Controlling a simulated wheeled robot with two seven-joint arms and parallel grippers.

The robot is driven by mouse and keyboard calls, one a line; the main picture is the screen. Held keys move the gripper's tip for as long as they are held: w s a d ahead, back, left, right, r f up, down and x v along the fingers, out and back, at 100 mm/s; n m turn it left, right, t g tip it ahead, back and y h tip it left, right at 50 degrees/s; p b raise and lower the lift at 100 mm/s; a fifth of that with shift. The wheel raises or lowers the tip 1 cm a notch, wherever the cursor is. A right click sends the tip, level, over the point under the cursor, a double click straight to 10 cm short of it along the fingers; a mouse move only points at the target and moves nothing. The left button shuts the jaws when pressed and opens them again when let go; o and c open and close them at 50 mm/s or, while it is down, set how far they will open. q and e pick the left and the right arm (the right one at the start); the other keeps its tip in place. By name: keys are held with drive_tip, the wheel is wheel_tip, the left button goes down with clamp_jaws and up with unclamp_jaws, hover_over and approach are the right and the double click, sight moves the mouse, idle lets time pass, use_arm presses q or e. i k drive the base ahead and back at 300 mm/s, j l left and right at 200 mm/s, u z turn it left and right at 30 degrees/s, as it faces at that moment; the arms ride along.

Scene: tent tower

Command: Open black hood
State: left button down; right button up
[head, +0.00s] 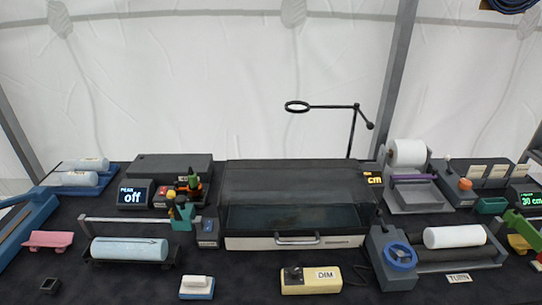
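The black hood (297,181) is a wide dark box in the middle of the table in the head view. Its sloping front has a dark glassy panel (292,218), and a pale strip with a bar handle (297,240) runs along the lower front edge. The hood looks shut, with no gap visible along the front. Neither of my grippers shows in the head view.
A controller marked DIM (311,281) and a blue-white block (197,287) lie in front of the hood. A blue-wheeled roller device (398,259) stands at right, a tool holder (182,218) at left. A thin ring-topped stand (352,130) rises behind.

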sight(276, 198)
drive_tip(key=k+j+u, duration=0.4)
drive_tip(key=k+j, duration=0.65)
drive_tip(key=j, duration=0.1)
